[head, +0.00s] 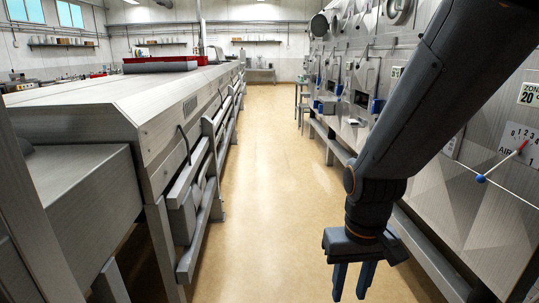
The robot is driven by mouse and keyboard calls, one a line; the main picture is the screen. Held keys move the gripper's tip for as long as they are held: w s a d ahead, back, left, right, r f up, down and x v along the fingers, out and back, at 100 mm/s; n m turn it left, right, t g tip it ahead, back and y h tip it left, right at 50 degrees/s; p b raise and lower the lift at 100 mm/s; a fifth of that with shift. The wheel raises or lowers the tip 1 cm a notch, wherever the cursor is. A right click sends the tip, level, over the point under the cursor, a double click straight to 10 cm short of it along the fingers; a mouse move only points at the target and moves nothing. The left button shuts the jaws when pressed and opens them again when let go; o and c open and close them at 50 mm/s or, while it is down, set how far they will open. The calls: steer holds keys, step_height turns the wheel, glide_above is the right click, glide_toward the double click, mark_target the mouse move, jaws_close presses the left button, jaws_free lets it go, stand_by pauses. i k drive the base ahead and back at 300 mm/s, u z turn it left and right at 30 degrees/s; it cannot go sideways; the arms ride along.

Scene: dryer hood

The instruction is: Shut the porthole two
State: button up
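A round dark porthole cover (319,25) stands out from the upper part of the metal dryer hood wall, far down the right side, and looks swung open. A second round porthole (398,10) with a pale ring sits higher and nearer on the same wall, cut by the top edge. No readable number shows which one is two. My gripper (353,282) hangs at the lower right over the aisle, blue fingers pointing down, with a gap and nothing between them. It is low and far from both portholes. My arm hides part of the wall.
The hood wall carries handles, blue-handled levers (376,106), and a dial with a red and blue lever (500,163). A low rail runs along its foot. A long metal machine (150,95) lines the left. The floor aisle (265,170) between is clear; stools (303,100) stand farther back.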

mark_target(319, 25)
steer(key=i, duration=8.5)
steer(key=z, duration=2)
steer(key=k, duration=0.15)
steer(key=z, duration=0.1)
